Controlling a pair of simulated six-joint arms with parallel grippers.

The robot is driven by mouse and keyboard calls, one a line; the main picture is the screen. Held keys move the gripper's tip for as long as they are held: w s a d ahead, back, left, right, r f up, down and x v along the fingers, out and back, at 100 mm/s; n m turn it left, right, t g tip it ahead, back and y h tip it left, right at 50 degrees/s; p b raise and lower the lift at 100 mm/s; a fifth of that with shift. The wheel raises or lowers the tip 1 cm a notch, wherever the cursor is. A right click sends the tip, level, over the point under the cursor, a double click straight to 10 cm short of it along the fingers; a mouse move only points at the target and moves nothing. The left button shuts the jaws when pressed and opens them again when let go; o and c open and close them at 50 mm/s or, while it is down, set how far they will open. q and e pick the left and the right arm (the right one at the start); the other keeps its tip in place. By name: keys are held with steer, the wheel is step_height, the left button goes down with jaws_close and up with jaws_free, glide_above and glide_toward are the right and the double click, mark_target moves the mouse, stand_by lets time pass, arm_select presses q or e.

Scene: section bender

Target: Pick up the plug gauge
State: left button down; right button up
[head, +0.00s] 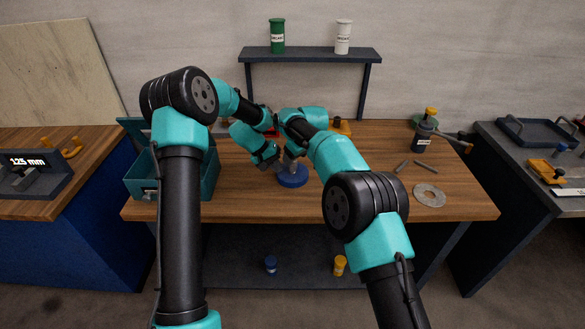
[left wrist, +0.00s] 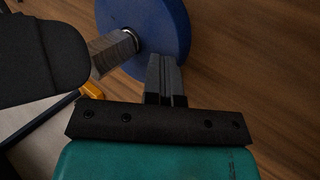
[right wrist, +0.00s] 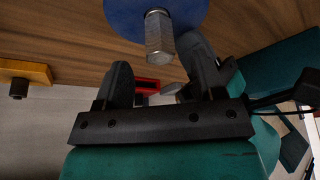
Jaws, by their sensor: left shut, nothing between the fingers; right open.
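A grey knurled metal rod stands up from a round blue disc (head: 293,177) on the wooden bench. I take the rod as the plug gauge (right wrist: 160,36); I cannot tell whether the disc is part of it. The rod also shows in the left wrist view (left wrist: 115,50). My right gripper (right wrist: 155,50) is open, its fingers on either side of the rod in the right wrist view; I see no contact. My left gripper (left wrist: 163,62) is shut and empty, its tips close to the disc's edge. In the head view the left gripper (head: 275,160) is left of the disc, and my arms hide much of the rod.
A teal toolbox (head: 143,170) stands at the bench's left. A shelf (head: 310,55) with two cans stands behind.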

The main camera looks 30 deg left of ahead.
steer(key=shift+x, duration=1.7)
steer(key=shift+a, duration=0.1)
steer(key=shift+r, duration=0.1)
steer(key=shift+c, duration=0.3)
steer(key=c, duration=1)
steer(key=shift+r, duration=0.1)
step_height(320, 180, up, 10)
steer(key=shift+f, duration=0.1)
